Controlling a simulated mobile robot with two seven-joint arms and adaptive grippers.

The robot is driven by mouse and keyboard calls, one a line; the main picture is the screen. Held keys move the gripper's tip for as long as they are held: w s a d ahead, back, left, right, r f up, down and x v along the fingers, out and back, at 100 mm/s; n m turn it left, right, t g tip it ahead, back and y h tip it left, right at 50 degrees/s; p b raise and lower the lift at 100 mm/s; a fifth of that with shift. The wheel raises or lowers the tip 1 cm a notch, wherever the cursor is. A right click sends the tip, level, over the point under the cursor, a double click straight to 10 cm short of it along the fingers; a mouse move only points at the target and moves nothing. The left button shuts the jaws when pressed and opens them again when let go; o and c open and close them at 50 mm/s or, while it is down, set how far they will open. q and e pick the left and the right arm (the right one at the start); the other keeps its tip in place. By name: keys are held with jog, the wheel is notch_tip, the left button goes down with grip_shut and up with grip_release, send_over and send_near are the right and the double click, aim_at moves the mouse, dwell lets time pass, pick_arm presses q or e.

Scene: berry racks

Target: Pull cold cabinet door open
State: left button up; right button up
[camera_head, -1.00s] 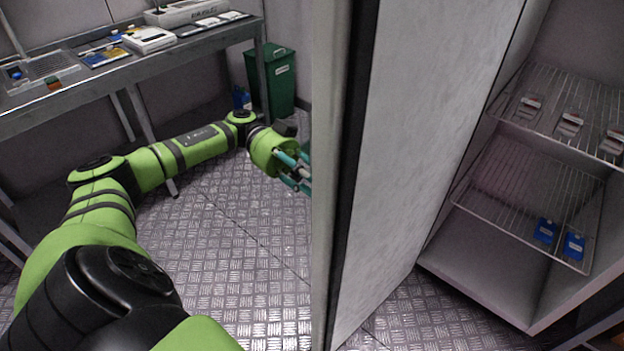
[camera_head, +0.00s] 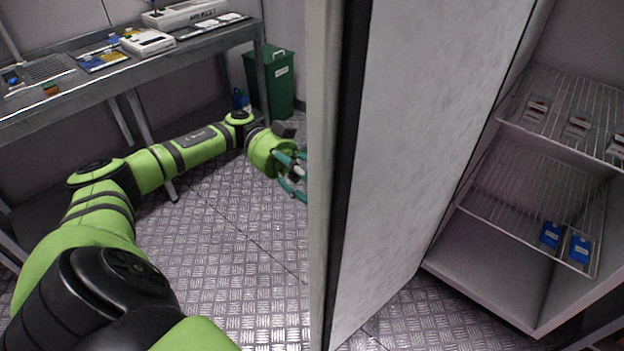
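The cold cabinet door (camera_head: 415,130) stands wide open, its pale inner face toward the cabinet and its edge with a dark seal toward me. The cabinet (camera_head: 490,285) on the right is open, with wire shelves (camera_head: 490,195) showing. My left gripper (camera_head: 303,178) is at the far, outer side of the door, with teal fingers close to the door edge. The fingertips are partly hidden behind the door, so I cannot tell whether they hold a handle. My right gripper is not in view.
Blue boxes (camera_head: 551,234) sit on the lower shelf and small packs (camera_head: 537,108) on the upper one. A metal table (camera_head: 150,70) with devices stands at the back left. A green bin (camera_head: 280,82) stands beside it. The patterned floor (camera_head: 245,265) is clear.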

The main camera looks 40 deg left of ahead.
pick_arm(q)
jog(key=a, duration=0.7)
jog(key=shift+w+a, duration=0.25)
jog(key=shift+w, duration=0.2)
